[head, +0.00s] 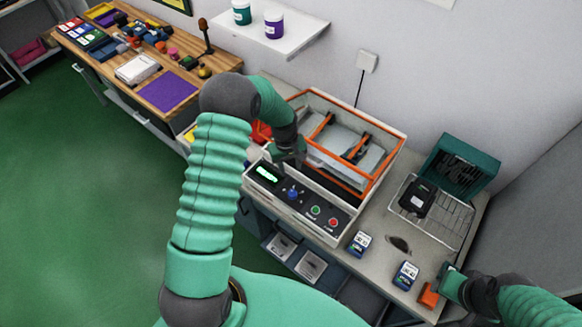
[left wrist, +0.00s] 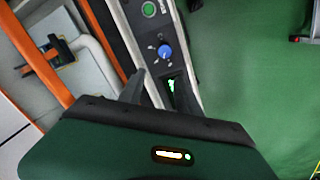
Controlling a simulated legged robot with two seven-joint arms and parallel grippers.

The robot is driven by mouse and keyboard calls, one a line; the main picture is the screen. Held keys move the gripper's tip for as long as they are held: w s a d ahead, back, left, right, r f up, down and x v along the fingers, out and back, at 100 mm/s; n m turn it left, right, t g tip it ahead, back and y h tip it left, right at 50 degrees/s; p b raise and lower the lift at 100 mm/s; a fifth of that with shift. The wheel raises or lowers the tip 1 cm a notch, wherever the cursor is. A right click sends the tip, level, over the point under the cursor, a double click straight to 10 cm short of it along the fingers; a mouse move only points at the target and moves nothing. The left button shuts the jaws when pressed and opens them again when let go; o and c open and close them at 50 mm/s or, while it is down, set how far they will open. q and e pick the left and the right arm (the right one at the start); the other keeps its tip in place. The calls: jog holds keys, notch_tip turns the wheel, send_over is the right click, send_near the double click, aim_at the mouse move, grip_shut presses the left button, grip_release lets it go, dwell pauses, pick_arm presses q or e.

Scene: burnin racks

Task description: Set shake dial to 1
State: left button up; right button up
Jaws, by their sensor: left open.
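The blue shake dial (head: 292,194) sits on the dark front panel of the orange-trimmed shaker (head: 372,195), between a lit green display (head: 267,173) and the push buttons. The dial also shows in the left wrist view (left wrist: 165,51), with small marks around it too small to read. My left gripper (head: 291,158) hangs over the panel's display end, open and apart from the dial. In the left wrist view its fingers (left wrist: 156,92) point towards the dial, with the display close by them. My right gripper (head: 440,287) is low at the right, beside an orange piece (head: 429,296); its grip is unclear.
Green (head: 315,210) and red (head: 333,222) buttons sit beside the dial on the panel. Small labelled boxes (head: 360,243) (head: 406,275) stand on the counter. A wire rack (head: 451,225) holds a black device (head: 417,197). A wooden bench (head: 213,62) is at the back left.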

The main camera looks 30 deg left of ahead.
pick_arm(q)
notch_tip(320, 180, up, 4)
jog(key=shift+s+a+r+p, duration=0.1)
jog(key=shift+s+a+p, duration=0.05)
jog(key=shift+p, duration=1.1)
notch_tip(320, 180, up, 17)
jog(key=b, duration=0.5)
jog(key=shift+s+a+b, duration=0.35)
jog(key=shift+s+b, duration=0.05)
jog(key=shift+s, duration=0.05)
jog(key=shift+o, duration=0.2)
jog(key=shift+f, duration=0.2)
